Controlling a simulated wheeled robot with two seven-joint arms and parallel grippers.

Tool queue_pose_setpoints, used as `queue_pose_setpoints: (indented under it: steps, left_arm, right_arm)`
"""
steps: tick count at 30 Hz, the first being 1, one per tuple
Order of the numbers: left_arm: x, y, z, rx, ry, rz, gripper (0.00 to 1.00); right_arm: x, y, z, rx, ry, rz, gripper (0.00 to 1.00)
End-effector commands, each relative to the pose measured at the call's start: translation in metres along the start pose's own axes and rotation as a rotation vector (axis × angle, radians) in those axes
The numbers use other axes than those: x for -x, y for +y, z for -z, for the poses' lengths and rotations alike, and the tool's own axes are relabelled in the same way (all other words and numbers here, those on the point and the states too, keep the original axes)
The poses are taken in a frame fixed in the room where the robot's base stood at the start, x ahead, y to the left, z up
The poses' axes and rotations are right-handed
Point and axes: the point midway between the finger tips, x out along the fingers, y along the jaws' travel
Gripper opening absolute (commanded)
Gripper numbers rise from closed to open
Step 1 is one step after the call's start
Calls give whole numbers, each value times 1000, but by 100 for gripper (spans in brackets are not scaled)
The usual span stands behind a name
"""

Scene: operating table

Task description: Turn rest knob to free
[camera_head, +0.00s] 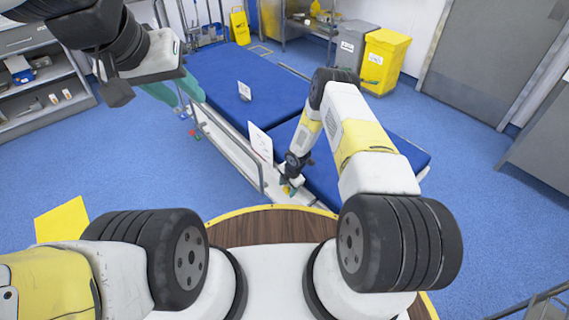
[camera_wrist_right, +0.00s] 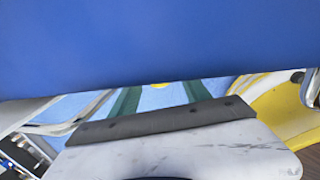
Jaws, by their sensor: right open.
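The operating table (camera_head: 232,88) has blue pads and a pale side rail. My right gripper (camera_head: 289,186) is down at the table's near side, by the rail, and open. Small yellow and green bits show right at its tip; I cannot tell whether one of them is the rest knob, and the fingers hide much of that spot. In the right wrist view a blue pad (camera_wrist_right: 160,45) fills the upper half, and no knob can be made out. My left gripper (camera_head: 118,90) hangs high at the upper left, away from the table; its jaw opening is unclear.
A white sign (camera_head: 260,143) stands at the rail, just left of my right gripper. Another small card (camera_head: 244,91) stands on the far pad. Shelves (camera_head: 40,85) are at the left, and a yellow bin (camera_head: 384,62) stands behind the table.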

Motion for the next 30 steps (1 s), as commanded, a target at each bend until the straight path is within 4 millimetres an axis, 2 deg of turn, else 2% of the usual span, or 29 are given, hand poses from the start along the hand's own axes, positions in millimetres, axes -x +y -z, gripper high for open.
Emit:
queue_pose_setpoints:
  steps: [3,11,12,20,21,30]
  left_arm:
    - [0,0,0,0,0,0,36]
    - [0,0,0,0,0,0,36]
    - [0,0,0,0,0,0,36]
    - [0,0,0,0,0,0,36]
    - [0,0,0,0,0,0,36]
    - [0,0,0,0,0,0,36]
  right_arm:
    - [-9,0,0,-2,0,0,55]
    - [-10,0,-1,-1,-1,-1,55]
    - [-10,0,0,-1,-1,-1,54]
    - [-10,0,0,-1,-1,0,2]
    - [-10,0,0,-1,0,0,0]
    - [-12,3,0,-2,-1,75,0]
